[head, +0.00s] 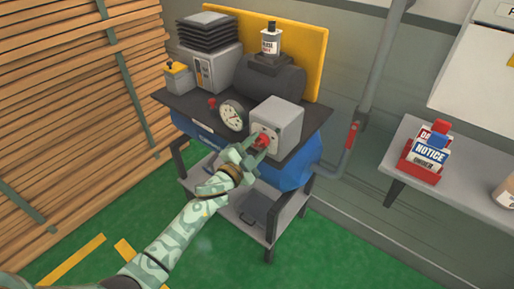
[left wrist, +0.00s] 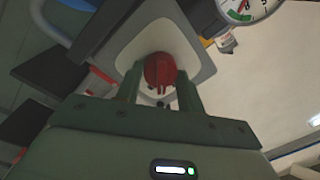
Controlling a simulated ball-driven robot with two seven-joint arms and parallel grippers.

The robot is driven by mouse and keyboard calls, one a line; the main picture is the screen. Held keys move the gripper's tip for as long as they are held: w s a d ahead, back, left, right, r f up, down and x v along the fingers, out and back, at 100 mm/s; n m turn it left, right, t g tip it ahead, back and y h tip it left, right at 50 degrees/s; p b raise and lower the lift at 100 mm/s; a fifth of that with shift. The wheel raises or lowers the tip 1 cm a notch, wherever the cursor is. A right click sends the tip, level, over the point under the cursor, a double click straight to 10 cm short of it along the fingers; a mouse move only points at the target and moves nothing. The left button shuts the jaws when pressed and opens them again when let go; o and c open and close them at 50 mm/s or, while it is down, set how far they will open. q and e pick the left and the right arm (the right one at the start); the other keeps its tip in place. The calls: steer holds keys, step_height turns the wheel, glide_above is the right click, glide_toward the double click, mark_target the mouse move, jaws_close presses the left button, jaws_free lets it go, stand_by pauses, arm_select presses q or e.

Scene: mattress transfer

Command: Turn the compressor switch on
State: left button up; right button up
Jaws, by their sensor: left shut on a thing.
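The compressor stands on a dark-topped cart, with a grey switch box (head: 279,120) at its front right. A red rotary switch (head: 262,141) is on the box's front face. My left gripper (head: 252,148) is at the switch, its two fingers on either side of the knob. In the left wrist view, the red switch (left wrist: 160,71) sits between the fingertips of the left gripper (left wrist: 160,84), which is shut on it. The right gripper is not in view.
A round pressure gauge (head: 234,116) is just left of the box. A red-handled pipe (head: 351,135) rises at the right. A side table (head: 462,180) holds a red tray of notice cards (head: 423,163). Stacked planks (head: 75,110) stand left; green floor in front is clear.

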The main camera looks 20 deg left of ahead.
arm_select(q)
steer(key=shift+f+m+b, duration=0.15)
steer(key=shift+m+b, duration=0.35)
steer(key=shift+m, duration=1.5)
steer(key=o, duration=1)
steer(key=p+v, duration=0.1)
steer(key=v, duration=1.5)
steer(key=shift+a+p, duration=0.2)
steer(key=shift+p, duration=0.15)
steer(key=shift+s+f, duration=0.1)
